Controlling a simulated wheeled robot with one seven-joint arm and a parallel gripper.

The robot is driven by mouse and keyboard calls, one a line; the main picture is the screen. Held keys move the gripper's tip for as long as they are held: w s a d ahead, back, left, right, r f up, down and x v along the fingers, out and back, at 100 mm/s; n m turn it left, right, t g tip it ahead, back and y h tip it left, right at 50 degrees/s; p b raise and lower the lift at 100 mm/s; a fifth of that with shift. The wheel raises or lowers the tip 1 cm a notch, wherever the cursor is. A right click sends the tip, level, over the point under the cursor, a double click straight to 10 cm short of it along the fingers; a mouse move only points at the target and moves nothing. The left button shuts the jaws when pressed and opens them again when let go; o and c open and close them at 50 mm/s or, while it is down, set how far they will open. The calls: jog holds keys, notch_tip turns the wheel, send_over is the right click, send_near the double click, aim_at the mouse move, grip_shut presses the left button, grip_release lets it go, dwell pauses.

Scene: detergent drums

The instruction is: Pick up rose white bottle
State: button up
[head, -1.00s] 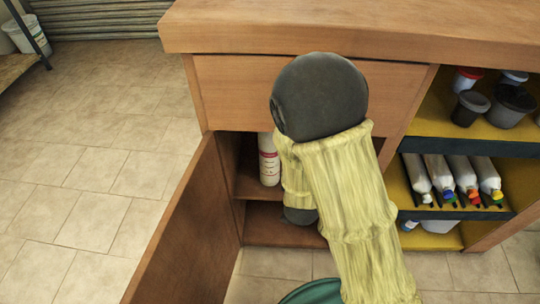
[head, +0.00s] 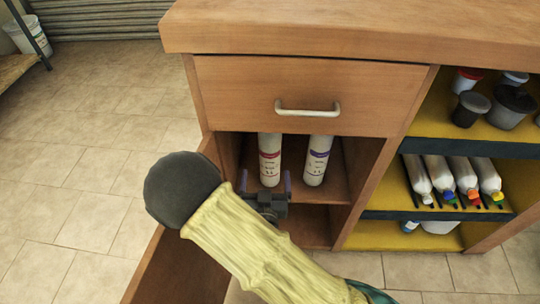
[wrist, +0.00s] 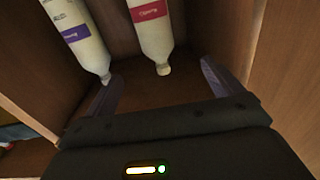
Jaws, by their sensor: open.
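The rose white bottle, white with a rose-red label band (head: 269,160), stands upright at the left on the shelf of the open cabinet. It also shows in the wrist view (wrist: 153,30), between and beyond the fingers. My gripper (head: 266,182) is open at the front of the cabinet, its fingers pointing in toward this bottle. In the wrist view the gripper (wrist: 160,85) is empty, with a gap between the fingers and the bottle. A similar white bottle with a purple band (head: 317,160) stands to its right; in the wrist view it is at the left (wrist: 80,38).
The cabinet door (head: 175,265) hangs open at the left, below my arm. The closed drawer (head: 250,90) and wooden countertop (head: 360,30) are above the opening. Cabinet side walls flank the bottles. Open shelves with tubs and several tubes (head: 435,172) are at the right.

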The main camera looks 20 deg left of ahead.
aim_at(268, 143)
jog(key=b+x, duration=0.1)
jog(key=x, duration=1)
jog(key=shift+w, duration=0.15)
jog(key=shift+w+f, duration=0.1)
jog(key=shift+w, duration=0.1)
jog(key=shift+w+b, duration=0.3)
jog(key=shift+b, duration=0.1)
jog(key=x, duration=0.2)
jog(key=b+x, duration=0.1)
jog(key=x, duration=0.1)
jog(key=shift+w+d, duration=0.15)
jog(key=shift+w, duration=0.1)
jog(key=c, duration=2)
grip_shut()
